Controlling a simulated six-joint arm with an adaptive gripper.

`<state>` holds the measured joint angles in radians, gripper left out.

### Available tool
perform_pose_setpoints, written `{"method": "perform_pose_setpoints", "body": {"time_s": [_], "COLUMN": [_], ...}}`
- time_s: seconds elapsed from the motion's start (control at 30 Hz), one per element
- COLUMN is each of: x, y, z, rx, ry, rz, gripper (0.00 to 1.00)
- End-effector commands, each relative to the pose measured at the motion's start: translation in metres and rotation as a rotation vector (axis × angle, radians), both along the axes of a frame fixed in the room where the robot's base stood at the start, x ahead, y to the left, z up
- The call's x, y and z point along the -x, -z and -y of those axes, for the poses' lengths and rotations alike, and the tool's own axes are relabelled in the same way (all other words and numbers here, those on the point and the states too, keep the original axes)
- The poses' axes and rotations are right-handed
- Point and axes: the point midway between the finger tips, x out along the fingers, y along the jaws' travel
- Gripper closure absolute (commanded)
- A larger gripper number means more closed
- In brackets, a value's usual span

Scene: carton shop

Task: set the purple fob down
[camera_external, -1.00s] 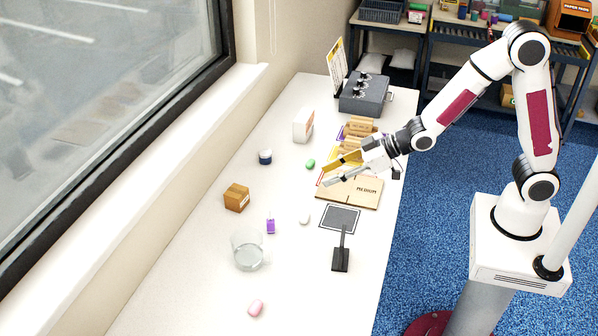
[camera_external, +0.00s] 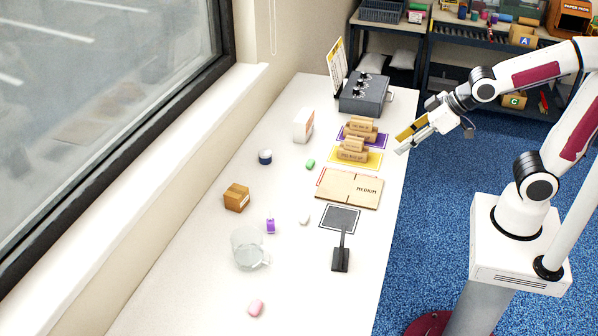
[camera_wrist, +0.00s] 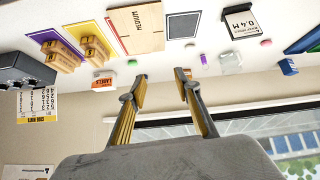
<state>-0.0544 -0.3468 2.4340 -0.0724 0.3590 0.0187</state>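The purple fob (camera_external: 270,225) lies on the white table, just right of the clear glass mug (camera_external: 247,248). In the wrist view the small purple fob (camera_wrist: 204,60) shows on the table near the top right. My gripper (camera_external: 404,145) is off the table's right edge, well away from the fob. In the wrist view its two fingers (camera_wrist: 158,78) are spread wide with nothing between them. It is open and empty.
A brown box (camera_external: 237,197), a white eraser-like piece (camera_external: 304,218), a green piece (camera_external: 310,163) and a pink piece (camera_external: 256,308) lie around the fob. A cardboard sheet marked MEDIUM (camera_external: 350,188) and wooden blocks on a yellow mat (camera_external: 372,160) sit along the right side.

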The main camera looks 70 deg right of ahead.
Motion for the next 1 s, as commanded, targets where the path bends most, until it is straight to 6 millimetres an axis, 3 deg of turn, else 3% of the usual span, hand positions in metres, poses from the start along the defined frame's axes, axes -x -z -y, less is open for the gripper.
{"method": "perform_pose_setpoints", "body": {"time_s": [0.4, 0.6, 0.8, 1.0], "x": [0.102, 0.142, 0.16, 0.161], "y": [-0.013, -0.013, -0.011, -0.011], "z": [0.013, 0.014, 0.014, 0.014], "rx": [-0.023, -0.037, -0.042, -0.043], "ry": [0.06, 0.075, 0.081, 0.081], "rz": [-0.125, -0.179, -0.204, -0.207], "gripper": [0.67, 0.67, 0.67, 0.67]}}
